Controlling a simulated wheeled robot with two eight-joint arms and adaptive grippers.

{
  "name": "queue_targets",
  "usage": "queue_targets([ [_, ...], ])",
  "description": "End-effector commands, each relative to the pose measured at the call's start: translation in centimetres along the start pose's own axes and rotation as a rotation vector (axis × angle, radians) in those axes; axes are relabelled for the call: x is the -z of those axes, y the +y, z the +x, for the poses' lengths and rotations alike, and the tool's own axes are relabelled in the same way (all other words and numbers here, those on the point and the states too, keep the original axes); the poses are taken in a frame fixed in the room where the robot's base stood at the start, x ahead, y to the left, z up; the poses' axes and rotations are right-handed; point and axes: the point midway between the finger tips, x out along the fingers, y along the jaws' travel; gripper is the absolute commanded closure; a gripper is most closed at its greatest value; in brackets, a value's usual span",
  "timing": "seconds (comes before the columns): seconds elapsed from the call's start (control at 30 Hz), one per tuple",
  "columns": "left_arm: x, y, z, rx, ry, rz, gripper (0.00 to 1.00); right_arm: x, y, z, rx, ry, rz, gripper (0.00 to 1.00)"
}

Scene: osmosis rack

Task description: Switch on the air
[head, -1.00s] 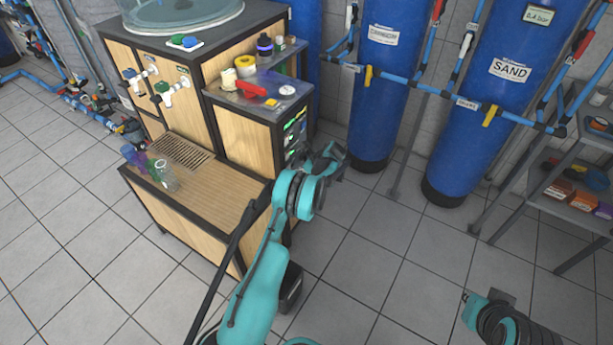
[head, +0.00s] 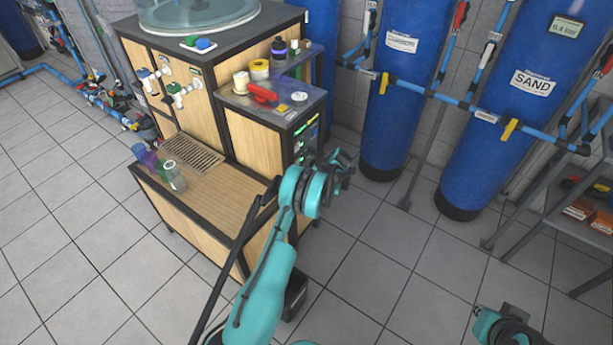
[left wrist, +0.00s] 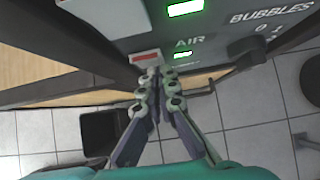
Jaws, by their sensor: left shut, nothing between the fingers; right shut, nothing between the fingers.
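The control panel with glowing green displays (head: 305,138) is on the right-hand side of the wooden cabinet. In the left wrist view it fills the top, with an AIR label (left wrist: 184,42) over a small green display (left wrist: 183,55). A red-and-white switch (left wrist: 146,57) sits left of that display. My left gripper (left wrist: 162,76) is shut and empty, its tips overlapping the area just below the switch; I cannot tell whether they touch it.
A dark BUBBLES knob (left wrist: 248,54) marked 0 and 1 is right of AIR. The cabinet top holds a red-handled item (head: 262,93) and bottles. Clear cups (head: 175,177) stand on the lower shelf. Blue tanks (head: 500,110) and pipes stand behind; open tiled floor (head: 400,265) lies right.

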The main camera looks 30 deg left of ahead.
Motion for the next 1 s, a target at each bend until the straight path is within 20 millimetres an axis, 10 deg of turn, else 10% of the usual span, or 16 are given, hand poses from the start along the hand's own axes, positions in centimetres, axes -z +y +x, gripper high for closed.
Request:
queue_targets([
  [1.0,0.2,-0.3,-2.6,0.0,-0.001,0.002,1.0,0.0,0.0,0.0,0.0,0.0,0.0,1.0],
])
